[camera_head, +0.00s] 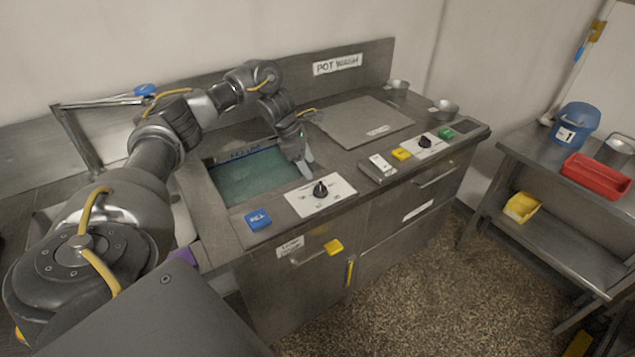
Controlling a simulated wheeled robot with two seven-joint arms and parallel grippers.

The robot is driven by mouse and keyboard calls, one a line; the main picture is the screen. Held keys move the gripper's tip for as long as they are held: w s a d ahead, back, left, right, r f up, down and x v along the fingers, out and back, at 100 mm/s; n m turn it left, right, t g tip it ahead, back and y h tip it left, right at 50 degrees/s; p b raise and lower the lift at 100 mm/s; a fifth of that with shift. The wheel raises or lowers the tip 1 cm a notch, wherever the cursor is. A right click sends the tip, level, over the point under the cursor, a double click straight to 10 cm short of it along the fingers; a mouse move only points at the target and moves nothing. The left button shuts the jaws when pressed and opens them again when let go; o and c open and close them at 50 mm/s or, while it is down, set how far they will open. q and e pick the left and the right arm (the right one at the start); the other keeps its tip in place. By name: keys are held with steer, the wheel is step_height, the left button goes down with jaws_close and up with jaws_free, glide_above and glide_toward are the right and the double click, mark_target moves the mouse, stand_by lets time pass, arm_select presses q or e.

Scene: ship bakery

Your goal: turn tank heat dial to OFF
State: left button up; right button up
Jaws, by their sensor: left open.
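A black dial (320,190) sits on a white marked plate (335,198) at the front edge of the steel counter, beside the water-filled tank (255,177). The lettering around it is too small to read. A second black dial (425,141) sits on another white plate farther right. I cannot tell from lettering which one is the tank heat dial; the nearer one is closest to the tank. My left gripper (306,170) is open, pointing down just behind the nearer dial, apart from it and empty. My right gripper is not in view.
A blue FILL button (257,219) lies left of the nearer dial. A yellow button (401,154) and a green button (445,133) flank the farther dial. A flat steel lid (365,122) covers the counter behind. A side table with a red bin (597,175) stands right, across clear floor.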

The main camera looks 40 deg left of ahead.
mark_target(320, 185)
arm_select(q)
steer(key=p+x, duration=0.2)
steer(key=x, duration=0.5)
steer(key=shift+d, duration=0.1)
steer(key=shift+w+d+f, duration=0.15)
steer(key=shift+w+f, duration=0.05)
steer(key=shift+f, duration=0.35)
steer(key=c, duration=0.9)
steer(key=shift+c, duration=0.4)
